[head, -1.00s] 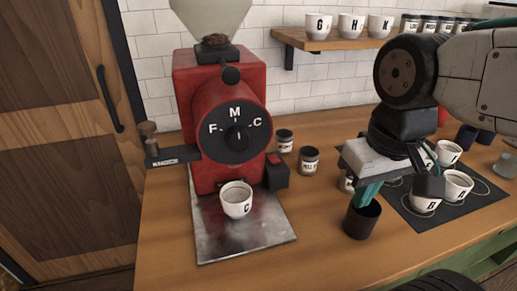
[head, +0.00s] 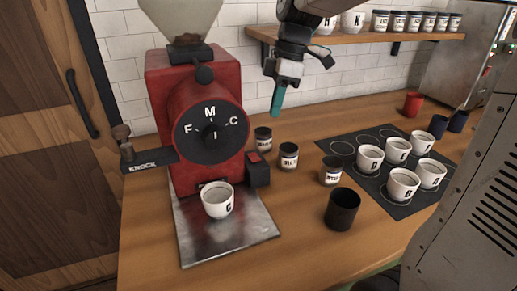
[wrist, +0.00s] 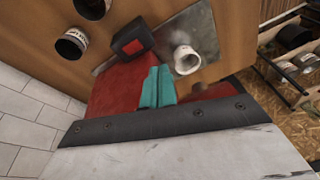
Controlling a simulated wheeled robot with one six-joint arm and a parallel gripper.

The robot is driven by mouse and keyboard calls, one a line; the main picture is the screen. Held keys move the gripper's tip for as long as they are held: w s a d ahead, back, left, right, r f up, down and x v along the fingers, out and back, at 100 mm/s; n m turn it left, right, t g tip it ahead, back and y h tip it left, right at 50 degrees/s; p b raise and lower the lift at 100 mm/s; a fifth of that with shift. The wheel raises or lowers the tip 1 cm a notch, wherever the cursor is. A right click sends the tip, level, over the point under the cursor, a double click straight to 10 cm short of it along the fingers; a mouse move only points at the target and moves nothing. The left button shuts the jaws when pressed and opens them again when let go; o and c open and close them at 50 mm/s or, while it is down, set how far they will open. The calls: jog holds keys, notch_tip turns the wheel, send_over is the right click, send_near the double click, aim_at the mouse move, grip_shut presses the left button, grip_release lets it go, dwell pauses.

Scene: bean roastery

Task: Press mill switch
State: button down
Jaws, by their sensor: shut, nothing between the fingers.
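The red mill (head: 160,90) stands at the left of the counter, its dial (head: 211,132) marked F, M and C. The mill switch (head: 258,175) is a small black box with a red top on the mill's lower right side. It also shows in the wrist view (wrist: 127,36), its red face turned up. My gripper (head: 277,112) has teal fingers pressed together, empty, pointing down in the air above and right of the switch. In the wrist view the closed fingers (wrist: 157,72) appear just below the switch, touching nothing I can make out.
A white cup (head: 217,203) marked C stands on the mill's metal tray (head: 240,235). Several small jars, including one (head: 288,158) beside the switch, and a black cup (head: 342,208) stand to the right. A dark mat (head: 338,148) holds several white cups. A shelf (head: 362,38) hangs behind.

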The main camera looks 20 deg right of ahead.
aim_at(255, 159)
jog(key=w+f+n, duration=0.1)
jog(key=w+n, duration=0.2)
jog(key=w, duration=0.3)
jog(key=shift+d+f+n+y, duration=0.2)
jog(key=shift+f+n+y, duration=0.1)
jog(key=shift+y, duration=0.1)
jog(key=x, duration=0.9)
jog(key=d+x, duration=0.1)
jog(key=x, duration=0.3)
jog(key=shift+s+f, duration=0.3)
jog(key=shift+f, duration=0.25)
